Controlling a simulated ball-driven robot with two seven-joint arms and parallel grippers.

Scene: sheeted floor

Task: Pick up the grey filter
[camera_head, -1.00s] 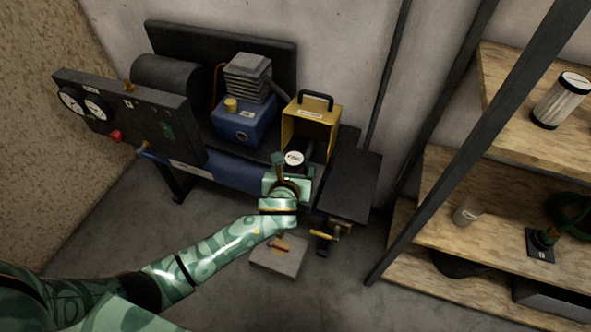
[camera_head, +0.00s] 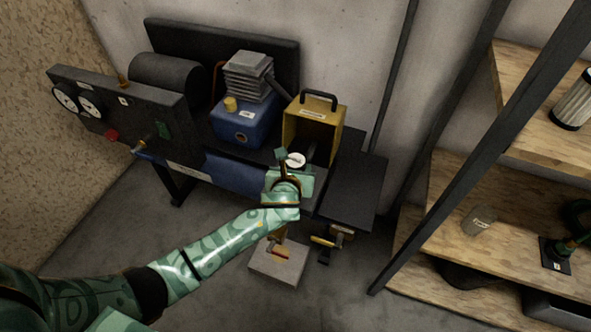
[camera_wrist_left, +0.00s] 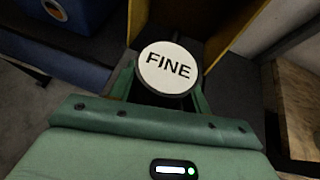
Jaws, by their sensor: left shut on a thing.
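A round filter (camera_head: 296,160) with a white top and dark rim stands in front of the open yellow box on the dark deck of the machine. In the left wrist view the filter top (camera_wrist_left: 168,68) reads "FINE". Its side is mostly hidden, so its body colour is hard to tell. My left gripper (camera_head: 293,167) is shut on this filter, with one green finger on each side of it. I cannot tell whether the filter is clear of the deck. My right gripper is not in view.
The yellow box (camera_head: 329,124) with a black handle is close behind the filter. A blue pump unit (camera_head: 240,128) is to its left. At right, behind a dark post, shelves (camera_head: 450,205) hold a white-and-black cylinder (camera_head: 574,100) and a small pale cup (camera_head: 478,220).

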